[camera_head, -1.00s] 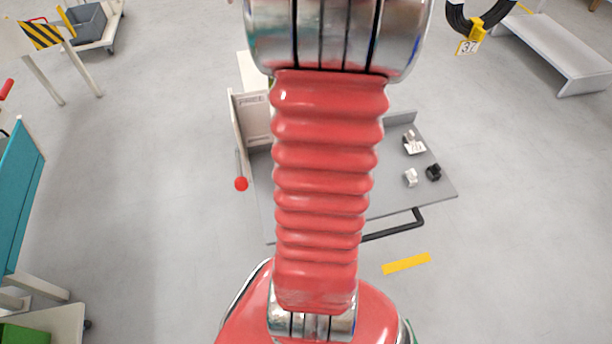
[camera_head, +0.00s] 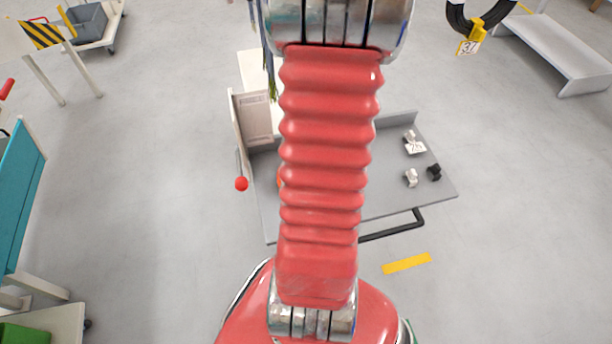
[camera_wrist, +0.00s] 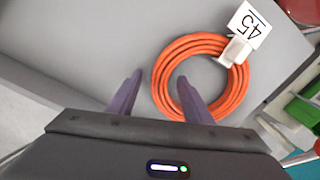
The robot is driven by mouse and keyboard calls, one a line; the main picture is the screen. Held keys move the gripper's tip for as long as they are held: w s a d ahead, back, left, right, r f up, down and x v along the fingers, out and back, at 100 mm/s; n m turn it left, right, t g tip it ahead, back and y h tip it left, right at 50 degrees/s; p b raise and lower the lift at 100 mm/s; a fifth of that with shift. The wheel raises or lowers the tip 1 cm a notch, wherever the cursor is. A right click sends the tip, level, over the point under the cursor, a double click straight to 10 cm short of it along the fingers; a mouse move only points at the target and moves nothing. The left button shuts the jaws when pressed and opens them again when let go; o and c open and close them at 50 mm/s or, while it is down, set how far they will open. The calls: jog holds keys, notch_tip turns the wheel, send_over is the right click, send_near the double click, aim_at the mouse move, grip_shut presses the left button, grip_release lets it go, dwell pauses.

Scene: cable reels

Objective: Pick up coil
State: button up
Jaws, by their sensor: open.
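In the wrist view an orange coil (camera_wrist: 163,72) lies on a grey surface. A white clip (camera_wrist: 236,52) and a white tag reading 45 (camera_wrist: 249,26) are at its upper right. My gripper (camera_wrist: 159,79) is open, with dark purple fingers. In the picture its left finger is outside the coil and its right finger is over the coil's opening, with the left side of the ring between the tips. How high the tips are above the coil I cannot tell. In the head view my red arm hides the gripper and most of the coil.
The grey cart top (camera_head: 390,200) holds a tag (camera_head: 415,148), a white clip (camera_head: 411,177) and a black clip (camera_head: 434,172). A panel (camera_head: 257,115) stands at its left. A black coil (camera_head: 462,20) hangs at upper right. A green bin (camera_wrist: 303,110) shows at right in the wrist view.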

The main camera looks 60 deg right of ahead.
jog(key=shift+c, duration=0.3)
grip_shut()
dwell(0.4)
